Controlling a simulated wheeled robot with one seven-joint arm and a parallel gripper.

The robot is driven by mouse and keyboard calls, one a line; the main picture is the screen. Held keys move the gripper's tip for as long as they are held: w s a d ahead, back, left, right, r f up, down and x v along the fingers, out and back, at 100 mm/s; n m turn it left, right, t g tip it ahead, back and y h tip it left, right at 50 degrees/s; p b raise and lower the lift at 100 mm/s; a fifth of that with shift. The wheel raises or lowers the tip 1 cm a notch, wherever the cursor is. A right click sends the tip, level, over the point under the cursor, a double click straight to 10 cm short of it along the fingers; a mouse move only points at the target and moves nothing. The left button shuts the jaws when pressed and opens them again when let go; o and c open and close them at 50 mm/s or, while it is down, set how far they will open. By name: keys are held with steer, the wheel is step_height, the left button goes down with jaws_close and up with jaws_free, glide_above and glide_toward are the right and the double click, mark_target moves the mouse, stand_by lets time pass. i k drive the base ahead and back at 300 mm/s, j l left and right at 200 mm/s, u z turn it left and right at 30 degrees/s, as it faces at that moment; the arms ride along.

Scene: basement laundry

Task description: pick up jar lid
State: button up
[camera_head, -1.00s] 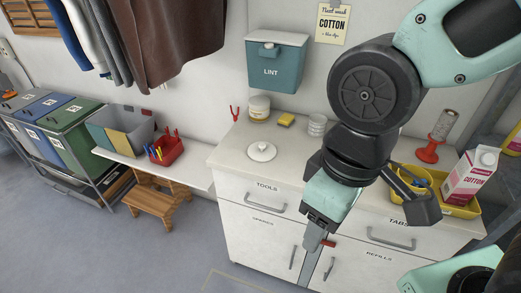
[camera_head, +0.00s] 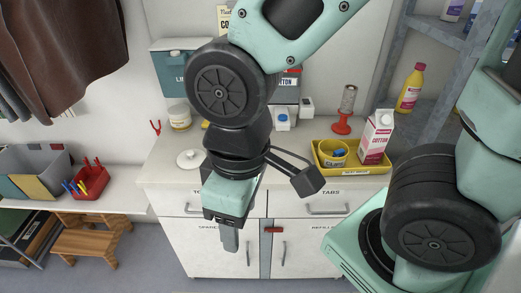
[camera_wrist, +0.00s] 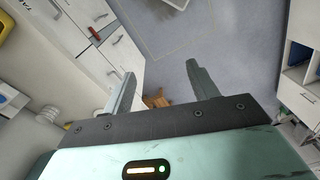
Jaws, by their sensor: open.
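A round white jar lid (camera_head: 188,160) with a small knob lies on the left part of the counter top, in the head view. A jar (camera_head: 180,117) with a yellowish label stands behind it near the wall. My gripper (camera_head: 230,240) hangs in front of the cabinet, right of the lid and lower than the counter top. In the wrist view my gripper (camera_wrist: 162,85) has its two fingers spread wide with nothing between them.
A yellow tray (camera_head: 374,168) and a pink-and-white carton (camera_head: 376,137) stand on the counter's right side. A red-based brush (camera_head: 342,124) is behind them. A teal lint bin (camera_head: 170,72) hangs on the wall. A red caddy (camera_head: 91,181) sits on the lower bench at left.

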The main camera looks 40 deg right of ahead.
mark_target(190, 158)
steer(key=i+j, duration=0.2)
steer(key=j, duration=0.2)
steer(key=i+j, duration=0.2)
steer(key=j, duration=0.15)
steer(key=i+j+z, duration=0.1)
steer(key=j, duration=0.3)
steer(key=i+j, duration=0.25)
steer(key=j, duration=0.15)
steer(key=i+j, duration=0.2)
steer(key=j, duration=0.2)
